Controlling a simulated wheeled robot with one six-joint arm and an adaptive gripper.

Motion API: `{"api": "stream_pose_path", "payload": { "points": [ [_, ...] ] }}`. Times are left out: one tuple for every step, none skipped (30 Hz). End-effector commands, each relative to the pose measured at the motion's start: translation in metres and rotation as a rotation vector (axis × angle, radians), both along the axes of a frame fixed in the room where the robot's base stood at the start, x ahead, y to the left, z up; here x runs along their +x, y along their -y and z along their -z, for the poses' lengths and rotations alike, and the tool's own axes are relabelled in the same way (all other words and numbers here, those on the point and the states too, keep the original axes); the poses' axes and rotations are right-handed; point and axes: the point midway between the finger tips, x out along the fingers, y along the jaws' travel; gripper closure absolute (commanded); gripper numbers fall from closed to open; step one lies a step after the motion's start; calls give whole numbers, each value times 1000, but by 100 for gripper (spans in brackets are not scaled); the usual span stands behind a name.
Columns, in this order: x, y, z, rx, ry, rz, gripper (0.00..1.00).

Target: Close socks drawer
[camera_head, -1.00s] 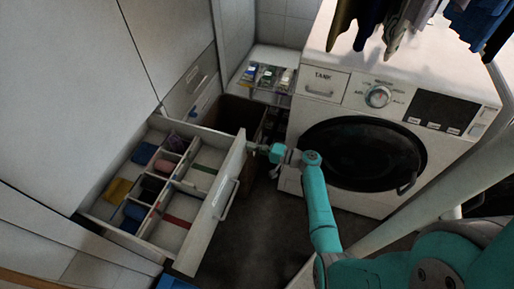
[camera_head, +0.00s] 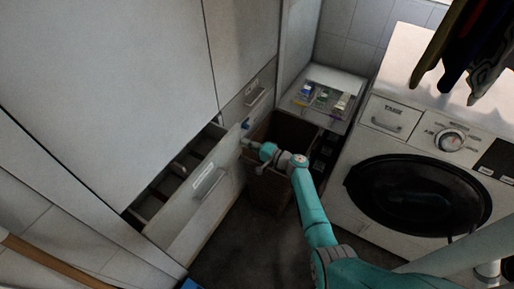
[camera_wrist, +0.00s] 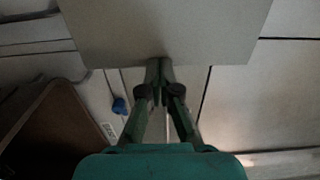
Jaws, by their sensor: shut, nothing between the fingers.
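The socks drawer (camera_head: 190,212) is partly open, with a narrow strip of its inside showing behind the white front. Its bar handle (camera_head: 208,182) is on the front. Dividers show dimly inside; the socks cannot be made out. My gripper (camera_head: 245,143) is shut and empty at the upper right end of the drawer front, right of the handle. In the wrist view, my shut fingers (camera_wrist: 159,68) meet the edge of the pale drawer front (camera_wrist: 165,32); they look to be touching it.
A brown bin (camera_head: 283,150) stands right of the drawer, close to my gripper. Beyond it are a shelf with small bottles (camera_head: 325,98) and a washing machine (camera_head: 415,195). A small blue thing (camera_head: 246,124) is by the cabinet. Dark floor is free in front.

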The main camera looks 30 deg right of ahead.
Motion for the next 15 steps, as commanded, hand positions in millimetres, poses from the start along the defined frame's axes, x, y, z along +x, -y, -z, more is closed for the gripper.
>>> {"api": "stream_pose_path", "payload": {
  "points": [
    [10, -5, -1, -1, 0, -3, 100],
    [14, -7, -1, -2, 1, -3, 100],
    [20, -10, -1, -1, 0, -3, 100],
    [24, -12, -1, 0, 0, -2, 100],
    [28, -14, -1, 0, 0, -2, 100],
    [33, -16, -1, 0, 1, -2, 100],
    [36, -18, 0, -1, 0, -2, 100],
    [38, -19, 0, -1, 0, -2, 100],
    [42, -20, -1, -1, 0, -1, 100],
    [44, -21, -1, -1, 0, -1, 100],
    [46, -22, 0, 0, 0, -1, 100],
    [47, -23, 0, 0, 0, -1, 100],
    [49, -24, 0, 0, 0, -1, 100],
    [50, -24, 0, -1, 0, -1, 100],
    [51, -25, 0, -1, 0, -1, 100]
  ]
}}
